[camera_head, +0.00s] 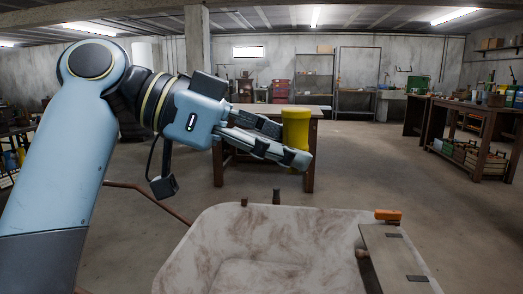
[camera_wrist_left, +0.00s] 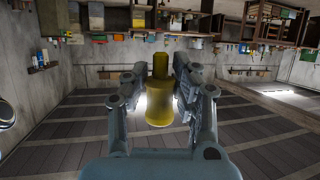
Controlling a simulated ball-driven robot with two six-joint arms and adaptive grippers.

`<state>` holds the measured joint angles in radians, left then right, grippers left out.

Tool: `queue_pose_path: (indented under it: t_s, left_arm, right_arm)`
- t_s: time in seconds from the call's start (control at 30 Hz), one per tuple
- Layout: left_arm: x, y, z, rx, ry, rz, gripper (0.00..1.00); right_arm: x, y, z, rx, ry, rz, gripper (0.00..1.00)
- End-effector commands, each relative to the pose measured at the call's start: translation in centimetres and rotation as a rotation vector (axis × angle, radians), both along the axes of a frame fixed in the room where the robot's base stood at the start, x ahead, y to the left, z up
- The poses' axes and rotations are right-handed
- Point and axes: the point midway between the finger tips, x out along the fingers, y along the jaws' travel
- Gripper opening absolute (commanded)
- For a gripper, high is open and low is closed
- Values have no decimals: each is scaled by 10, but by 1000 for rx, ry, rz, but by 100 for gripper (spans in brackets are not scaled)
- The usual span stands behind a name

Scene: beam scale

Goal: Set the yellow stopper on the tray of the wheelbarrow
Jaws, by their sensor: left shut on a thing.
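The yellow stopper (camera_head: 296,124) is held in the air by my left gripper (camera_head: 281,142), which is shut on it. In the left wrist view the stopper (camera_wrist_left: 159,108) sits between the two fingers (camera_wrist_left: 158,92), with a narrower part and a wider part showing. The wheelbarrow's pale, brown-smeared tray (camera_head: 285,238) is at the bottom of the head view. The stopper is above the level of the tray and appears beyond its far rim, apart from it. My right gripper is not in view.
A board (camera_head: 393,258) with dark strips lies across the right side of the tray, with an orange piece (camera_head: 388,215) at its far end. A wooden table (camera_head: 232,170) stands behind the stopper. The visible tray interior left of the board looks empty.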

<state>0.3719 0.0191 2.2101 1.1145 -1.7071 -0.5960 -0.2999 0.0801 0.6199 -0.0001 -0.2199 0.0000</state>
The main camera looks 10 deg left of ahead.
Motion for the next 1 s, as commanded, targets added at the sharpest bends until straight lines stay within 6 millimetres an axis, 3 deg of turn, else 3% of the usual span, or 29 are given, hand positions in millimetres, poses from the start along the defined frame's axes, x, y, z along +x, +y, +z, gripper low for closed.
queue_pose_path:
  t_s: [0.4,0.47,0.67,0.8,0.87,1.0]
  left_arm:
    - [32,-33,-39,-3,2,-301,0]
    - [34,-35,-41,-2,2,-320,0]
    - [35,-37,-44,-2,-1,-342,0]
    - [35,-36,-44,-2,0,-341,0]
    - [35,-36,-44,-2,0,-341,0]
    - [35,-36,-44,-2,0,-339,0]
  right_arm:
    - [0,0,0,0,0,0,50]
    - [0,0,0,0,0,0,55]
    - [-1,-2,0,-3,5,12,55]
    - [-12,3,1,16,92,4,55]
    - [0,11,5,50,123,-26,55]
    - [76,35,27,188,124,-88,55]
